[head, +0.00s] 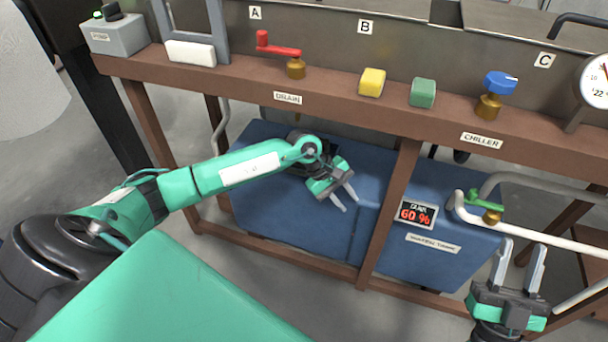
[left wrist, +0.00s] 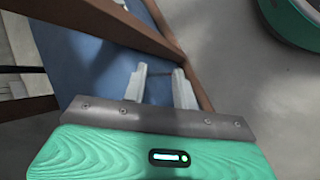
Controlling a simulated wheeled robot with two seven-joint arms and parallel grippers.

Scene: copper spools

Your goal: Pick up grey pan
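I cannot make out a grey pan in either view. My left gripper (head: 346,204) is in front of the blue tank (head: 290,215) under the brown bench, with its fingers apart and nothing between them. The left wrist view also shows its two pale fingers (left wrist: 158,77) spread and empty, with the blue tank and brown frame beyond. My right gripper (head: 522,247) is at the lower right of the head view, fingers apart, pointing up and empty, near the white pipe.
The brown bench (head: 340,103) carries a red-handled valve (head: 280,48), a yellow block (head: 372,82), a green block (head: 423,92), a blue-handled valve (head: 498,84) and a gauge (head: 597,80). A brown post (head: 390,210) stands right of my left gripper. A white pipe (head: 530,236) runs at right.

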